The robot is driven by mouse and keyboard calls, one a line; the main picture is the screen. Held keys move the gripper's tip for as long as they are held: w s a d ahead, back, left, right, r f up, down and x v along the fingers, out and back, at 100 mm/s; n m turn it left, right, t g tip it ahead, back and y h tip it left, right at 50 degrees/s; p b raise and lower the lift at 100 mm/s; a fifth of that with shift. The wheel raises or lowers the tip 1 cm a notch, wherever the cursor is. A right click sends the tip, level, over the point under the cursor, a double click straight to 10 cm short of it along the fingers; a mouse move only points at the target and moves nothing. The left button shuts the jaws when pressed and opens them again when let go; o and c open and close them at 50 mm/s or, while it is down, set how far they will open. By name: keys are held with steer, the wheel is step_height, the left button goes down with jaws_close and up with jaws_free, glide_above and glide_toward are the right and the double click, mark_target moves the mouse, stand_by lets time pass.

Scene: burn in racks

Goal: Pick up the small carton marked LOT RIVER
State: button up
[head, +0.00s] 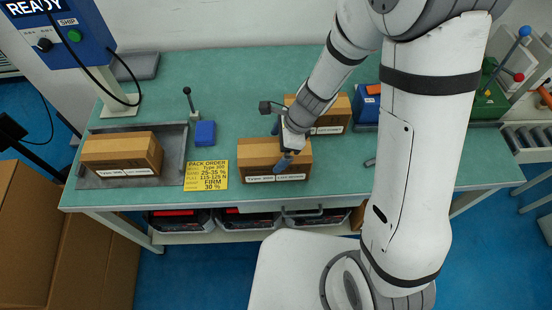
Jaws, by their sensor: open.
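Three small brown cartons are on the green bench, and their white labels are too small to read fully. One carton (260,151) stands at the front middle; its label seems to start with "Type 305", and I cannot tell its lot word. A second carton (329,108) stands behind it to the right, partly hidden by my arm. A third carton (122,152) lies on a grey plate at the left. My gripper (281,146) is open above the front middle carton, its blue fingertips near the back and front sides. I cannot tell whether they touch it.
A yellow order card (206,175) lies left of the middle carton. A blue block (205,133) and a small lever (190,103) stand behind it. A blue scale-like unit (58,40) marked READY stands at the back left. Dark bins (248,218) sit under the bench.

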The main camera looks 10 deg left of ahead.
steer(key=x, duration=0.3)
steer(key=shift+c, duration=0.3)
steer(key=shift+w+r, duration=0.1)
steer(key=c, duration=1.5)
steer(key=shift+o, duration=0.2)
